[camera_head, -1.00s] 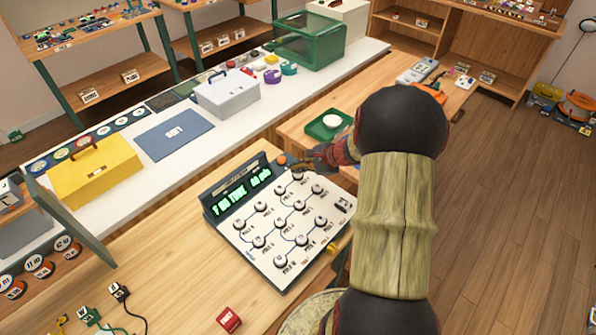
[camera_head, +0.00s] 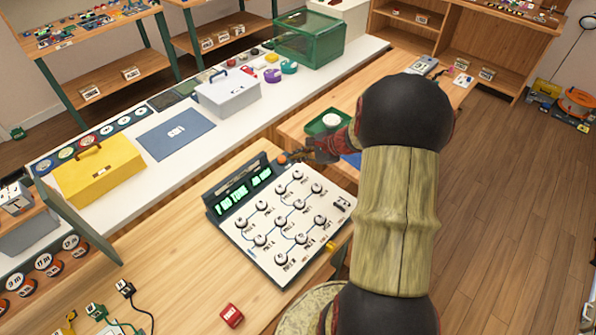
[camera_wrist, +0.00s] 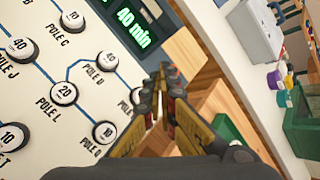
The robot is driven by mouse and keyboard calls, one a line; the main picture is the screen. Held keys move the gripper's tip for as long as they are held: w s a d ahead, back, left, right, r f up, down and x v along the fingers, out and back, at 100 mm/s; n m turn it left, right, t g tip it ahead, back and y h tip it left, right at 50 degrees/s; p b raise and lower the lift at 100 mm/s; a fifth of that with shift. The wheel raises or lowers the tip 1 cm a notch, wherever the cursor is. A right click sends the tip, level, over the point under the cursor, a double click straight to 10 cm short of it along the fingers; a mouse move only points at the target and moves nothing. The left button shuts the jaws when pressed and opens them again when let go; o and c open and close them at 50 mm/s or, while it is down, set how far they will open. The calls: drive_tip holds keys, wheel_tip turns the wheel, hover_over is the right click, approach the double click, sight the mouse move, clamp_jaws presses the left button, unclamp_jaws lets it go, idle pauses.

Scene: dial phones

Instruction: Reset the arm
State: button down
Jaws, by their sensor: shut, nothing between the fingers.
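My gripper (camera_head: 297,156) is shut and empty. In the head view it is past the upper right corner of the dial panel, with my arm reaching in from the right. In the wrist view the gripper (camera_wrist: 165,72) has its fingertips together, above the panel's edge and the wooden table. The dial panel (camera_head: 262,228) lies on the table with several round knobs and a green lit display (camera_head: 243,190). The wrist view shows the panel (camera_wrist: 60,125) close up, with a display reading "40 min" (camera_wrist: 133,30) and labelled poles.
A green tray (camera_head: 318,127) with a white round thing stands behind my gripper. A yellow box (camera_head: 97,172), a grey box (camera_head: 228,97) and a blue mat (camera_head: 175,134) are on the white counter. A red block (camera_head: 231,315) lies in front of the panel.

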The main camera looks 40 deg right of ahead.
idle(0.4)
drive_tip(key=s+a+f+n, duration=0.1)
drive_tip(key=s+a+f+n+g, duration=0.1)
drive_tip(key=s, duration=0.1)
drive_tip(key=shift+a+y, duration=0.35)
drive_tip(key=shift+y, duration=0.05)
drive_tip(key=s+a+r+n+h, duration=0.1)
drive_tip(key=s+a+r+n, duration=0.4)
drive_tip(key=a+r+n, duration=0.2)
drive_tip(key=s+a+r+n+g+h, duration=0.1)
drive_tip(key=s+a+r+n, duration=0.5)
drive_tip(key=a+r, duration=0.3)
drive_tip(key=s+a+r+n+g+h, duration=0.1)
drive_tip(key=s+a+r+n, duration=0.5)
drive_tip(key=a, duration=0.5)
drive_tip(key=r+n, duration=0.2)
drive_tip(key=shift+n, duration=0.4)
